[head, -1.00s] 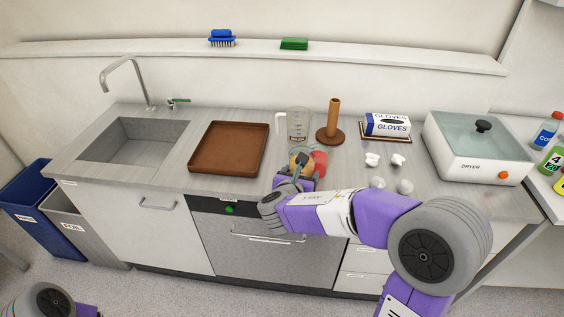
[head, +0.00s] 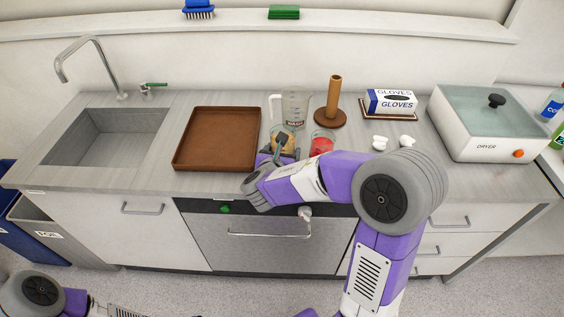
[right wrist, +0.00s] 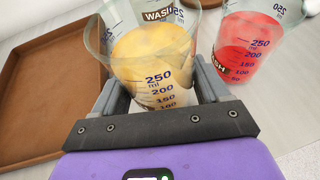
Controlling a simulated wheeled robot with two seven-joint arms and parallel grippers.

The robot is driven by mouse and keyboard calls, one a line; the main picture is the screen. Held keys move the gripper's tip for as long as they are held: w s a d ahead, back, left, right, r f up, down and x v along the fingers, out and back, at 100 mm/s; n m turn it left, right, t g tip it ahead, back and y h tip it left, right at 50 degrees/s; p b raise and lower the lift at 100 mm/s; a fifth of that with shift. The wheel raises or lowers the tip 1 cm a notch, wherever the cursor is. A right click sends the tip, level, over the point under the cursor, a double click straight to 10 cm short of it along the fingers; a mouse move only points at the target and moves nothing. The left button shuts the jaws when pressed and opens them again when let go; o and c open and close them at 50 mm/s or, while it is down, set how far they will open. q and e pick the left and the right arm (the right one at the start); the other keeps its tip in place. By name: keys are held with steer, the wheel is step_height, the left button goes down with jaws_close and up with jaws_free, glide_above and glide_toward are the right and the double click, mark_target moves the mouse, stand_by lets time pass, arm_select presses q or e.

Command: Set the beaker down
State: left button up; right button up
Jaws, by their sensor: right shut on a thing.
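A clear beaker of yellow-orange liquid (head: 284,139) is between the fingers of my right gripper (head: 278,152), near the counter's front, right of the brown tray. In the right wrist view the same beaker (right wrist: 150,65) stands upright with a finger on either side of it; my right gripper (right wrist: 163,85) is shut on it. I cannot tell whether its base touches the counter. A second beaker with red liquid (head: 321,143) stands just right of it, apart; it also shows in the right wrist view (right wrist: 247,45). My left gripper is not in view.
The brown tray (head: 179,165) is empty. A clear pitcher (head: 295,103) stands behind the beakers, beside a brown upright post on a round base (head: 333,100). White crumpled pieces (head: 380,143), a glove box (head: 390,100) and a dryer (head: 486,147) are to the right. The sink is left.

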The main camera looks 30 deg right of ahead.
step_height(320, 180, down, 3)
steer(key=shift+b, duration=0.4)
steer(key=shift+r, duration=0.1)
steer(key=shift+f, duration=0.2)
steer(key=o, duration=1.1)
